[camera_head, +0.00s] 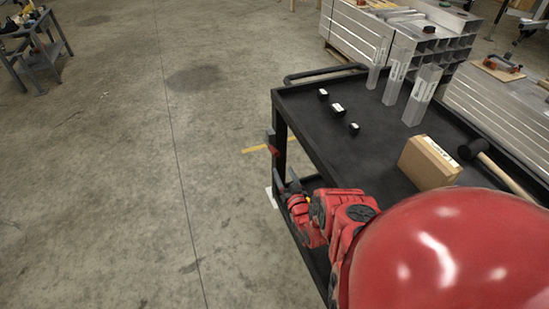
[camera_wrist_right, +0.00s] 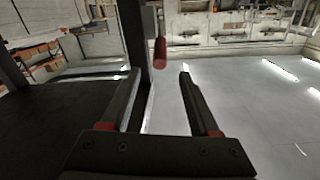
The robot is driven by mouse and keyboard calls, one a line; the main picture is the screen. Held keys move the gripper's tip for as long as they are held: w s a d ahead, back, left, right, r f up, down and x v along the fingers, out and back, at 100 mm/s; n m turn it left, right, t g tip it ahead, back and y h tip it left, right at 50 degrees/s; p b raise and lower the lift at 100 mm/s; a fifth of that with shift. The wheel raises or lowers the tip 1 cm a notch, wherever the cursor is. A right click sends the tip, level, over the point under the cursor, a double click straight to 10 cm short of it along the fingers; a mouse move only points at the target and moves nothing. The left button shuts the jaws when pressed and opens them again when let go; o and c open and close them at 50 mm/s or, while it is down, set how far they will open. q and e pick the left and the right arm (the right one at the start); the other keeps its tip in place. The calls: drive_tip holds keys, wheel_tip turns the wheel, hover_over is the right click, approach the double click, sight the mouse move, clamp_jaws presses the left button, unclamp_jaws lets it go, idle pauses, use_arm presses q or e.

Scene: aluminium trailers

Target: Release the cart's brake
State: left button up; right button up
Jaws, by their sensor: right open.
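The black cart (camera_head: 345,140) stands at the right in the head view, with a rail handle at its far end. A brake lever with a red grip (camera_head: 274,151) hangs at its left side, by the corner post. In the right wrist view the red grip (camera_wrist_right: 160,52) hangs from a grey part beside the dark post. My right gripper (camera_head: 287,186) is open, low at the cart's side and nearer than the lever. In the wrist view the grip appears beyond the gap between its fingertips (camera_wrist_right: 160,76), apart from them. My left gripper is not in view.
On the cart top are several small black blocks (camera_head: 338,108), clear upright pieces (camera_head: 396,75), a cardboard box (camera_head: 429,163) and a mallet (camera_head: 473,149). Stacked aluminium profiles (camera_head: 430,45) stand behind. The floor left of the cart (camera_head: 180,170) is free.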

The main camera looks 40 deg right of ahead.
sight(275, 150)
drive_tip(key=b+x, duration=0.4)
drive_tip(key=x, duration=0.5)
drive_tip(key=shift+w+d+b, duration=0.15)
drive_tip(key=shift+w+b, duration=0.2)
drive_tip(key=shift+b+x, duration=0.4)
drive_tip(key=shift+x, duration=0.5)
drive_tip(key=shift+w+d, duration=0.1)
drive_tip(key=shift+w, duration=0.2)
clamp_jaws()
